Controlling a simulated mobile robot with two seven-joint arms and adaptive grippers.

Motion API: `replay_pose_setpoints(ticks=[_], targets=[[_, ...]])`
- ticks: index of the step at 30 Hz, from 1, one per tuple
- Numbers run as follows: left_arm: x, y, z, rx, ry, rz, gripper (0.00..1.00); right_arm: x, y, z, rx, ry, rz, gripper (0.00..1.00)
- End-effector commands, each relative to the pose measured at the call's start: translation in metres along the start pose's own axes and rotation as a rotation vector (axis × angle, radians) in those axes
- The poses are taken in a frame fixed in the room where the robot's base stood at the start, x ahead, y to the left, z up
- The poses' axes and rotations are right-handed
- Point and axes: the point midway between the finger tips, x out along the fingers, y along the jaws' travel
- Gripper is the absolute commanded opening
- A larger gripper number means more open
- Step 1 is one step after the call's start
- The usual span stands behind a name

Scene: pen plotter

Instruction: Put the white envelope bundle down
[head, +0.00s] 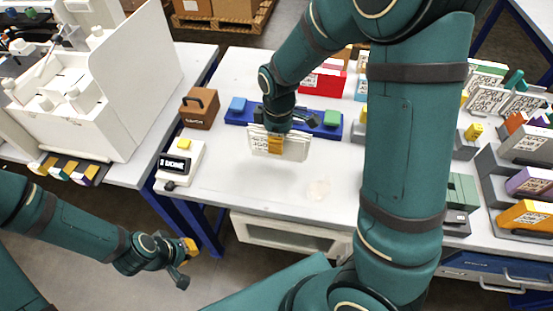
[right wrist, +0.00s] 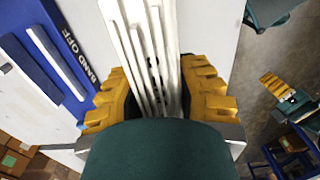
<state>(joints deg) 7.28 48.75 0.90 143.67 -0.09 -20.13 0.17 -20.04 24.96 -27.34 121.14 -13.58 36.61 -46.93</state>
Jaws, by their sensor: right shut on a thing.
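The white envelope bundle (head: 262,144) is in the head view, upright, in front of the blue tray over the white table. My right gripper (head: 276,143) comes down from above and is shut on it. In the right wrist view the bundle shows as several thin white slabs (right wrist: 142,45) between the yellow fingers of my right gripper (right wrist: 158,100). My left gripper (head: 187,262) is open and empty, low in front of the table at the left.
A brown box (head: 199,108) and a small white device (head: 180,163) stand left. The table front (head: 260,186) is mostly clear. Coloured holders crowd the right.

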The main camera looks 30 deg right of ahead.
Motion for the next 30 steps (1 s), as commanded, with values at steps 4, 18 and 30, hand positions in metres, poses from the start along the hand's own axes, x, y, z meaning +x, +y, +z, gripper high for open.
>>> replay_pose_setpoints(ticks=[4, 18, 30], targets=[[0.008, -0.003, -0.001, 0.000, 0.004, 0.000, 0.00, 0.025, 0.001, 0.001, 0.001, -0.003, -0.001, 0.00], [0.020, -0.008, -0.003, 0.001, 0.011, -0.001, 0.00, 0.068, 0.002, 0.001, 0.003, -0.001, 0.000, 0.00], [0.021, -0.008, -0.003, 0.001, 0.012, -0.001, 0.00, 0.070, 0.002, 0.000, 0.002, 0.000, 0.001, 0.47]])
